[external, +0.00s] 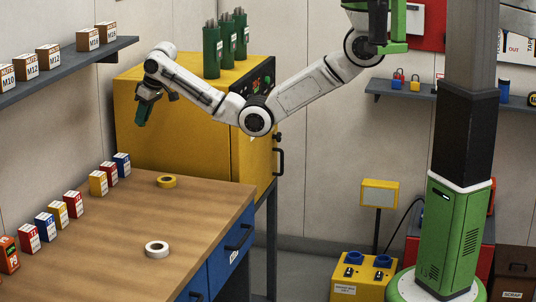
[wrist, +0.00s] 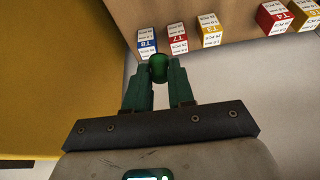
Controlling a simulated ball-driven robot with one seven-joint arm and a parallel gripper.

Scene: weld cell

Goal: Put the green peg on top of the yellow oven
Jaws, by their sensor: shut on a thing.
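The yellow oven (external: 190,145) stands at the back against the wall, behind the wooden bench. Its flat top (external: 178,71) is partly hidden by my arm. My gripper (external: 144,103) is in front of the oven's left part and appears below the level of its top. It is shut on the green peg (external: 140,116), which hangs tilted downward. In the wrist view the peg's round end (wrist: 158,68) shows between the two fingers, with a yellow surface (wrist: 60,80), likely the oven, to the left.
Several dark green canisters (external: 212,50) stand on the oven's top. The bench (external: 120,235) holds a row of small boxes (external: 98,183), yellow tape (external: 166,181) and white tape (external: 157,249). A wall shelf (external: 70,68) with boxes is at the left.

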